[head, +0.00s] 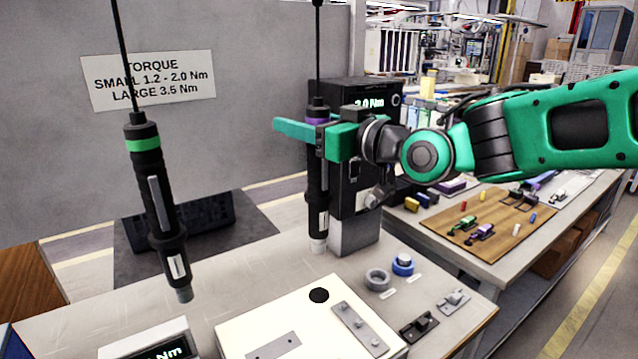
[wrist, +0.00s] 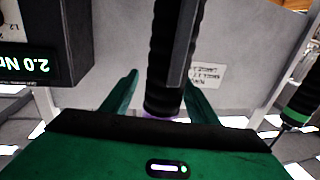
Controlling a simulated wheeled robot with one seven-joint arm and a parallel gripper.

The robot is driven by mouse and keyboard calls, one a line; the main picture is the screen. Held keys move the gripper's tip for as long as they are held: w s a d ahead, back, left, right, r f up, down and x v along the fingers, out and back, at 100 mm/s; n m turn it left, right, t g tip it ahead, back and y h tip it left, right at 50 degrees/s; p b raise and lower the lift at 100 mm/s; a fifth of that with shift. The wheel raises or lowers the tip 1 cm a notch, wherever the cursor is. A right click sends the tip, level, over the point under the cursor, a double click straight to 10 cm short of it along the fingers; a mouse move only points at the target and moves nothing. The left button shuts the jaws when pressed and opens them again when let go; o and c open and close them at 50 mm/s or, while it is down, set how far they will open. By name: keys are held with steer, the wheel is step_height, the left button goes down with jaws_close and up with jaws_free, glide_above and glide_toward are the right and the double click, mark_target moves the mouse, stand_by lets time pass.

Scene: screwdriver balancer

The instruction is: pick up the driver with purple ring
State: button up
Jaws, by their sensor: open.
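The driver with the purple ring (head: 317,190) hangs upright on a cable in the middle of the head view. Its purple ring is partly hidden by my gripper. My gripper (head: 300,130) is open at the height of the ring, with the driver's upper body between its fingers. In the wrist view the black driver body (wrist: 172,60) runs between the two green fingers (wrist: 160,90), with a bit of purple at the palm edge. Whether a finger touches the driver I cannot tell.
A second driver with a green ring (head: 155,200) hangs at the left. A black unit with a display (head: 360,92) stands just behind the purple-ring driver.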

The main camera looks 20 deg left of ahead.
steer(key=shift+r, duration=0.1)
jaws_close()
